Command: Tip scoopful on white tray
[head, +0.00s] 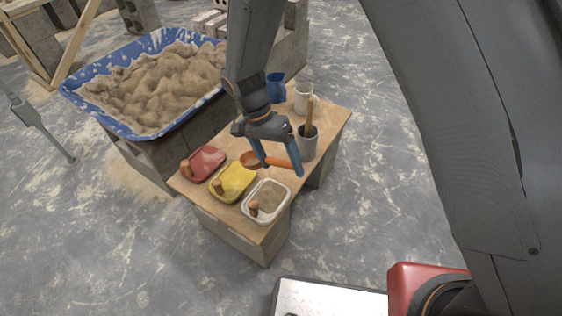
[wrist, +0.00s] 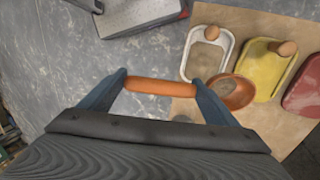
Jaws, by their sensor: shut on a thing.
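My gripper (head: 281,166) is shut on the orange handle of a scoop (head: 250,159), above the wooden table. The handle runs across between the blue fingers; in the wrist view my gripper (wrist: 160,87) shows the same hold. The scoop's copper-brown bowl (wrist: 245,94) has a grey-brown patch inside, perhaps mortar; I cannot tell how much. The white tray (head: 287,203) stands at the table's near corner with a sandy layer and a brown knob in it. In the wrist view the bowl overlaps the lower right of the white tray (wrist: 187,64).
A yellow tray (head: 240,178) and a red tray (head: 209,160) stand left of the white one. A grey pot (head: 308,148) with a wooden handle, a blue cup (head: 276,86) and a white cup (head: 303,97) stand farther back. A blue tub (head: 72,92) of sandy material is behind left.

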